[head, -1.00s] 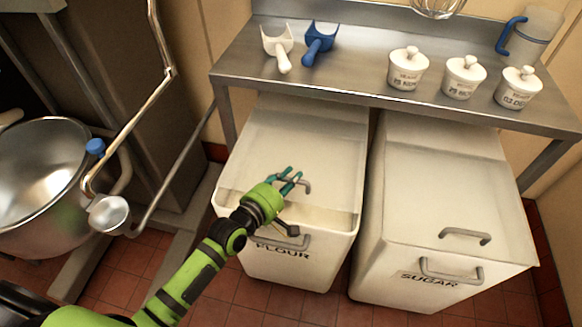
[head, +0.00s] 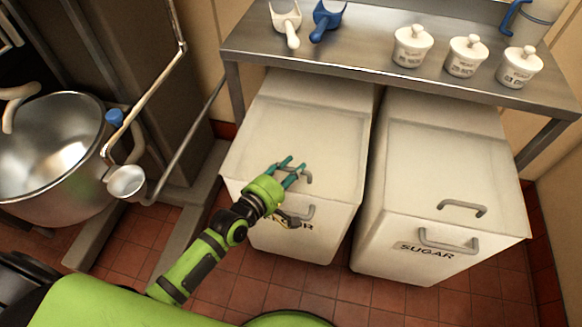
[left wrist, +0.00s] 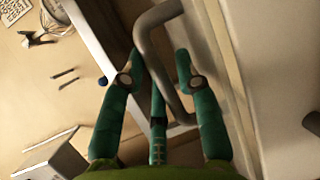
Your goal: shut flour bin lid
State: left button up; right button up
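The flour bin (head: 300,241) is the white bin at the left under the steel shelf. Its pale lid (head: 300,125) lies over the top and reaches the front rim, with no opening showing. The grey lid handle (head: 308,177) is at the lid's front, and it also shows in the left wrist view (left wrist: 165,62). My left gripper (head: 289,168) is at this handle. Its teal fingers stand apart, with the handle's bar running between them; I see no clear grip. The arm partly hides the FLOUR label and front handle. My right gripper is not in view.
The sugar bin (head: 440,190) stands close at the right with its lid down. The steel shelf (head: 370,65) overhangs both bins' backs and holds scoops and white jars. A steel mixing bowl (head: 55,150) stands at the left. Red tiled floor is free in front.

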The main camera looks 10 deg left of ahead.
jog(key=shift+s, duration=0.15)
pick_arm(q)
jog(key=v, duration=1.2)
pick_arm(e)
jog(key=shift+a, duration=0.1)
